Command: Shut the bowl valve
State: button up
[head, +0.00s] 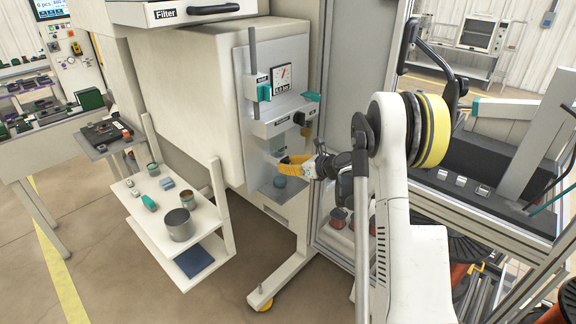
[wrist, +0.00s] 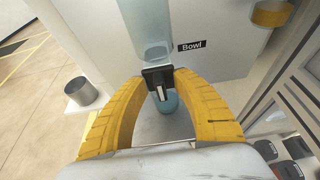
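The bowl valve (wrist: 154,77) is a small black block with a pale lever, below a clear tube and left of the "Bowl" label (wrist: 191,46) in the wrist view. The lever points down and slightly aslant. My gripper (wrist: 159,75) has its two yellow fingers spread, one tip on each side of the valve. I cannot tell whether the tips touch it. In the head view my gripper (head: 284,160) is at the lower part of the filter unit and hides the valve. A teal cup (wrist: 166,103) stands below the valve.
A pressure gauge (head: 282,77) and teal handles sit higher on the unit. A white shelf cart (head: 200,223) with a metal pot (head: 179,226) stands at left. A framed glass panel (head: 338,215) stands close to the right of my gripper.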

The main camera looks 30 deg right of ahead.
grip_shut()
jog(key=m+y+b, duration=0.1)
jog(key=m+y, duration=0.1)
jog(key=shift+d+f+m+g, duration=0.1)
jog(key=shift+d+m+g, duration=0.05)
jog(key=shift+m+g, duration=0.25)
jog(key=m+y+b, duration=0.2)
jog(key=m, duration=0.1)
jog(key=m+y+b, duration=0.2)
jog(key=m, duration=0.1)
jog(key=shift+f+m, duration=0.15)
jog(key=shift+m, duration=0.15)
jog(key=shift+m+t+y+b, duration=0.7)
jog(key=shift+m+b, duration=0.2)
jog(key=shift+m, duration=1.1)
